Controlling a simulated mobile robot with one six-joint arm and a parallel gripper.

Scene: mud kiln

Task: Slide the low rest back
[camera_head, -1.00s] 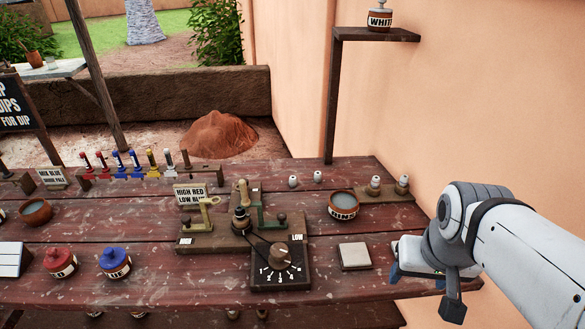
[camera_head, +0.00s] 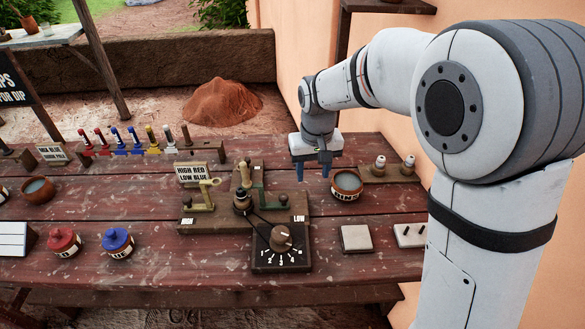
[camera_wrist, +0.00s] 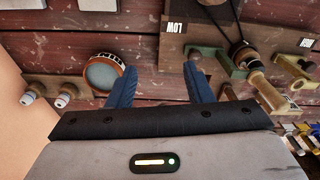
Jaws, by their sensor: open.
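The low rest (camera_head: 262,212) is a green bracket with a dark knob, on the right part of a wooden stand (camera_head: 225,222) near the LOW label. In the wrist view the green low rest (camera_wrist: 208,60) lies just right of the fingers, by the stand's LOW end. A brass rest (camera_head: 203,195) stands at the HIGH end on the left. My gripper (camera_head: 313,172) is open and empty, its blue fingers pointing down between the low rest and a labelled bowl. It also shows in the wrist view (camera_wrist: 160,70). I see no contact with the low rest.
The bowl (camera_head: 346,186) is close right of my gripper. A dark dial box (camera_head: 281,258) adjoins the stand's front, with a cord to the central post (camera_head: 241,195). A pale square tile (camera_head: 355,239) and a pegged block (camera_head: 409,235) lie front right.

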